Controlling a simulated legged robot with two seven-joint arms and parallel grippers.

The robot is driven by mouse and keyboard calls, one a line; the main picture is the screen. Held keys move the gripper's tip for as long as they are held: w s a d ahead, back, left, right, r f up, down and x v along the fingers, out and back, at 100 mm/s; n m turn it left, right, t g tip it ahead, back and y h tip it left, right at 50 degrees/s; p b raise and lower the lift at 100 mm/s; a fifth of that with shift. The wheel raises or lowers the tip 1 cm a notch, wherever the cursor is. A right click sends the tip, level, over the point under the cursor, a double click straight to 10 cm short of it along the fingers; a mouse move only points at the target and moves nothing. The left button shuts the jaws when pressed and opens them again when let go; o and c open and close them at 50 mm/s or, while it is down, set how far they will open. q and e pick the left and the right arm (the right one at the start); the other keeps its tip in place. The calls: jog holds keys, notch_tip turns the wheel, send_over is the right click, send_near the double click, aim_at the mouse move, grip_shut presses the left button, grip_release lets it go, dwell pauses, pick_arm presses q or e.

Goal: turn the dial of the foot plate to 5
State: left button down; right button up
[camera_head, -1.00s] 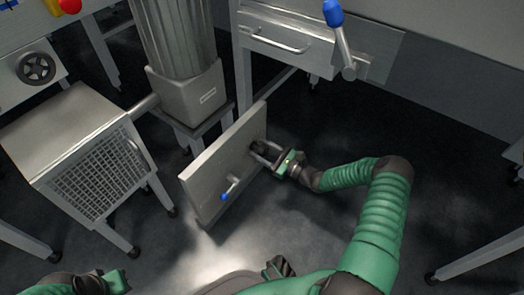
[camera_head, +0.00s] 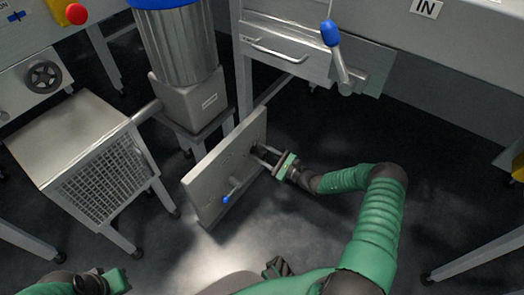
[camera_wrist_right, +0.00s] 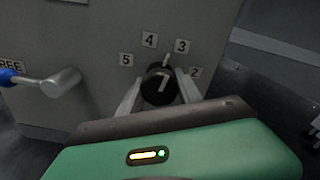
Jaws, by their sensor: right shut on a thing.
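The foot plate (camera_head: 209,172) is a grey upright panel standing low in the head view. Its black dial (camera_wrist_right: 157,88) shows in the right wrist view, with the numbers 5, 4, 3 and 2 around its top. A white pointer above the dial stands between 4 and 3. My right gripper (camera_head: 259,153) is shut on the dial, one finger on each side, also in the wrist view (camera_wrist_right: 158,92). Part of my left arm shows at the lower left of the head view; its finger state is unclear.
A blue-tipped lever (camera_head: 232,192) sticks out of the plate, left of the dial; it is near a "FREE" label (camera_wrist_right: 11,67) in the wrist view. A ribbed metal drum (camera_head: 177,50) and a mesh-sided box (camera_head: 105,180) stand to the left.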

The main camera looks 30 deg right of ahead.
jog(key=n+p, duration=0.3)
jog(key=shift+r+n, duration=0.15)
jog(key=shift+n, duration=0.15)
jog(key=n+p, duration=0.3)
jog(key=n, duration=0.1)
jog(key=shift+s+n+p, duration=0.1)
jog(key=shift+n+p, duration=0.2)
jog(key=shift+p, duration=0.05)
jog(key=n+p, duration=0.2)
jog(key=n, duration=0.2)
jog(key=shift+a, duration=0.1)
jog(key=shift+a+f+n+p, duration=0.15)
jog(key=shift+n+p, duration=0.35)
jog(key=shift+n, duration=0.75)
jog(key=shift+d+f+n+p, duration=0.15)
jog(key=shift+n+p, duration=0.35)
jog(key=shift+n, duration=0.75)
jog(key=shift+a, duration=0.1)
jog(key=o, duration=1.3)
jog(key=shift+f, duration=0.1)
jog(key=shift+o, duration=0.3)
jog(key=shift+r, duration=0.2)
jog(key=shift+d, duration=0.2)
